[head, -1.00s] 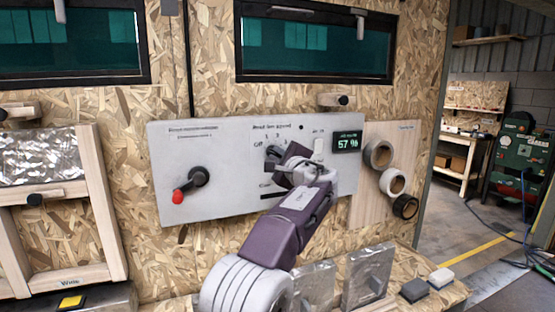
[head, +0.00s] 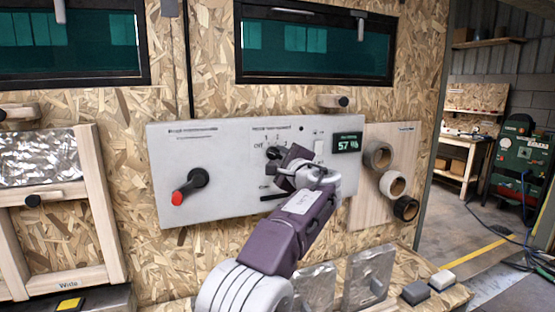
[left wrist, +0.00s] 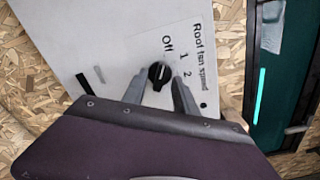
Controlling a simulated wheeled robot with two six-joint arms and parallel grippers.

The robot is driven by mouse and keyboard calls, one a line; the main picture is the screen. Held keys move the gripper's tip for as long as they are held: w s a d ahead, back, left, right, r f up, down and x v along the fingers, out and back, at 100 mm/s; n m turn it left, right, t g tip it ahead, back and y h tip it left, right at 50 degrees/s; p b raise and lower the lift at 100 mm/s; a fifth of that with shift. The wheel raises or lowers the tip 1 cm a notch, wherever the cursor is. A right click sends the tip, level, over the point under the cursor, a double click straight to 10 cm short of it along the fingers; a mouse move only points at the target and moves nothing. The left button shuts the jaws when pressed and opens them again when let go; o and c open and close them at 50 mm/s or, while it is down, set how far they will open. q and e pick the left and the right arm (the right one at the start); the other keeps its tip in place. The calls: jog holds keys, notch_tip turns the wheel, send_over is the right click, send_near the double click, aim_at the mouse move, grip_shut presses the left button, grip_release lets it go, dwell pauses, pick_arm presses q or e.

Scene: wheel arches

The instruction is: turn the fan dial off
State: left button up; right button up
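The fan dial is a small black knob (head: 273,153) on the white control panel (head: 235,190), under the "Roof fan speed" label. In the left wrist view the dial (left wrist: 159,74) shows a pale pointer line, with "Off", "1" and "2" printed around it. I cannot surely tell which mark the pointer is at. My left gripper (head: 281,173) is just in front of the panel, slightly below the dial. In the left wrist view its fingers (left wrist: 158,91) are apart, one on each side of the dial, with gaps between them and it. My right gripper is out of view.
A red-tipped black lever (head: 190,185) is on the panel's left. A display (head: 347,143) reading 57 % is at its right. Tape rolls (head: 393,183) hang on a board further right. Foil-covered pieces (head: 368,275) stand on the ledge below. A window (head: 315,45) is above.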

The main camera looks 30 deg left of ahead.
pick_arm(q)
jog(key=b+v, duration=0.1)
jog(key=v, duration=0.7)
jog(key=shift+b, duration=0.35)
jog(key=shift+f, duration=0.15)
